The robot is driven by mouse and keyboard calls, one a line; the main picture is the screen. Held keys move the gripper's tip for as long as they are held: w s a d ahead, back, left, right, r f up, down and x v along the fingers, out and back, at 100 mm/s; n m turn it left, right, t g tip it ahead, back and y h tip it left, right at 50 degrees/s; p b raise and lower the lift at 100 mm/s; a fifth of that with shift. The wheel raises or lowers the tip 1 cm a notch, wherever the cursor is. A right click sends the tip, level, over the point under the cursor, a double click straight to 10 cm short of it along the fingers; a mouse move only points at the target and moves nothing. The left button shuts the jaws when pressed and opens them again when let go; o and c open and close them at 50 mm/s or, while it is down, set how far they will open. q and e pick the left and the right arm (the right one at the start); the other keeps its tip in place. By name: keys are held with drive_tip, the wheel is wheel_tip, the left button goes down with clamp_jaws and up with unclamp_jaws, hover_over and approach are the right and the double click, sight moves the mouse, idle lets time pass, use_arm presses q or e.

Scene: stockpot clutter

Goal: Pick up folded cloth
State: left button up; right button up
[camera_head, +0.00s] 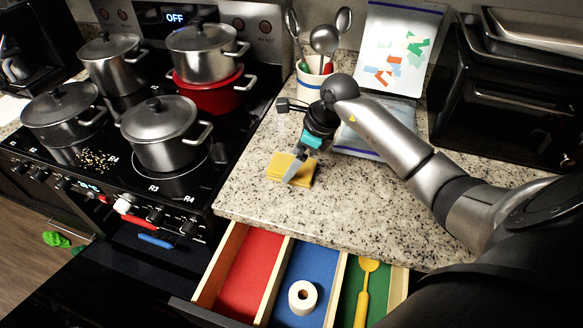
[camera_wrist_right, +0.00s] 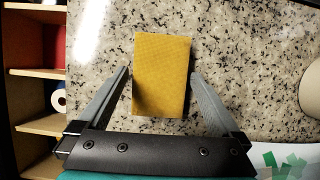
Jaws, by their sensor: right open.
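The folded cloth is a yellow rectangle (camera_head: 279,166) on the speckled counter, right of the stove in the head view. In the right wrist view the cloth (camera_wrist_right: 161,72) lies flat between the fingertips of my right gripper (camera_wrist_right: 158,75). The two fingers are spread, one on each side of the cloth, with small gaps showing. In the head view my right gripper (camera_head: 297,174) is over the cloth and covers part of it. Its height above the counter is hard to tell. My left gripper is not in view.
A stove (camera_head: 110,175) with several lidded pots stands at the left. An open drawer with red, blue and green compartments (camera_head: 246,275) is below the counter's front edge; it holds a white roll (camera_head: 301,296) and a yellow utensil (camera_head: 363,290). A utensil crock (camera_head: 312,84) stands behind.

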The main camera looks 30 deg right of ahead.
drive_tip(key=shift+x, duration=0.95)
drive_tip(key=shift+f+b, duration=0.2)
drive_tip(key=shift+b, duration=0.1)
drive_tip(key=c, duration=1.1)
